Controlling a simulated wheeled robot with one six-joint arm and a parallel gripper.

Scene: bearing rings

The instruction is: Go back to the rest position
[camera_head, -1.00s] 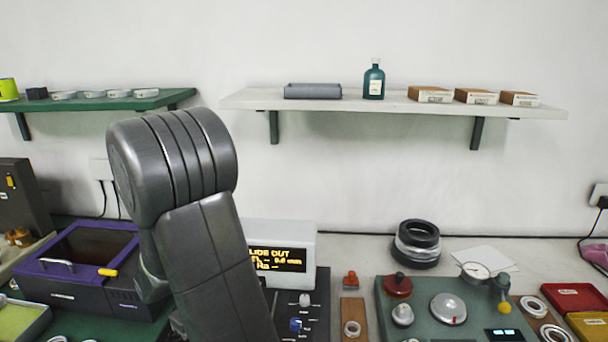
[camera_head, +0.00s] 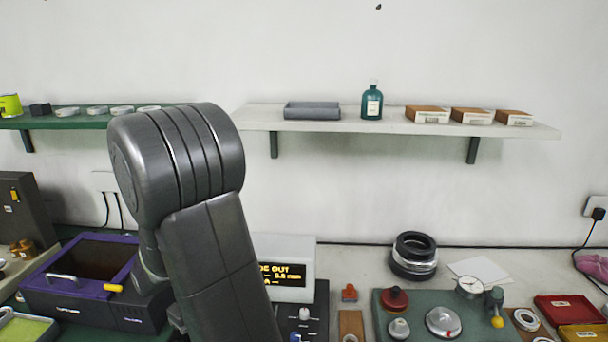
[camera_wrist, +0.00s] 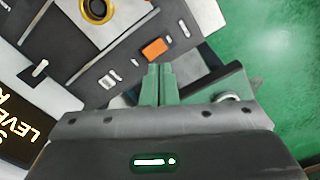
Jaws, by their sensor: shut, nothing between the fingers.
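My gripper (camera_wrist: 159,84) shows in the wrist view with its two green fingertips together and nothing between them. It is over a dark device with an orange button (camera_wrist: 155,48) and a brass-coloured ring (camera_wrist: 97,8); whether the fingers touch anything there I cannot tell. In the head view my dark grey arm stands at the left middle and the gripper is out of sight. A display unit (camera_head: 285,281) with yellow text is partly hidden behind my arm. Its lit text also shows at the left of the wrist view (camera_wrist: 18,115).
A purple-rimmed box (camera_head: 85,290) stands left of my arm. A stack of black and silver rings (camera_head: 414,256) and a green gauge panel (camera_head: 460,322) are to the right. A white shelf (camera_head: 390,124) and a green shelf (camera_head: 75,121) hang on the wall. Open counter lies around the ring stack.

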